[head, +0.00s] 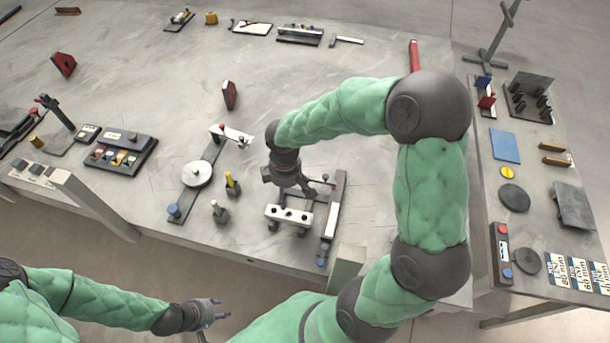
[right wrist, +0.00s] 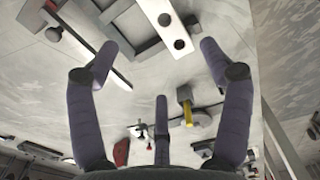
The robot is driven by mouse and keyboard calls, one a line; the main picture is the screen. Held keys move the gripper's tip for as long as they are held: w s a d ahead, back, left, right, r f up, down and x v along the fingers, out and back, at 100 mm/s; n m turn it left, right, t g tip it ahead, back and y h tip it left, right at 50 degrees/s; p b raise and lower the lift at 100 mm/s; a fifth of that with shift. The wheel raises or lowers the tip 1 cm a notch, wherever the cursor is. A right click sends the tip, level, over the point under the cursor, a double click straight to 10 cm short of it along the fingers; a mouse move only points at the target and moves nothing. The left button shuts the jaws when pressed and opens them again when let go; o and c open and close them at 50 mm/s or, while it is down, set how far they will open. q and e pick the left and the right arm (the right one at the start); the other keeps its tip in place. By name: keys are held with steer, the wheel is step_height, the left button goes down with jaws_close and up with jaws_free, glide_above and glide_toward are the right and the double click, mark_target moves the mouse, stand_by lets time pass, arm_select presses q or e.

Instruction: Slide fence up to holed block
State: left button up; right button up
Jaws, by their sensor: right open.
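The white holed block (head: 289,215) stands on dark feet near the table's front edge, with dark holes along it. It also shows at the top of the right wrist view (right wrist: 165,22). The white fence (head: 331,219) is a narrow bar beside a dark rail, to the right of the block with a gap between. In the right wrist view the fence (right wrist: 88,42) runs diagonally at the left. My right gripper (head: 308,190) is open and empty, above and behind the block; its fingers (right wrist: 160,75) are spread. My left gripper (head: 215,311) is open and empty, in front of the table.
A yellow-topped post (head: 231,183), a small dark-based post (head: 219,211) and a white disc on a dark arm (head: 197,174) stand left of the block. A red block (head: 229,95) stands farther back.

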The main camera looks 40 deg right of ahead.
stand_by(0.4)
steer(key=shift+d, duration=0.1)
steer(key=c, duration=0.5)
steer(key=shift+w+d+m, duration=0.15)
steer(key=shift+d+m, duration=0.1)
steer(key=shift+m, duration=0.15)
steer(key=shift+c, duration=0.9)
steer(key=m+b, duration=0.7)
steer(key=m, duration=1.5)
glide_above(326, 176)
step_height(326, 176, down, 10)
steer(key=b, duration=0.3)
steer(key=shift+r, duration=0.15)
jaws_close()
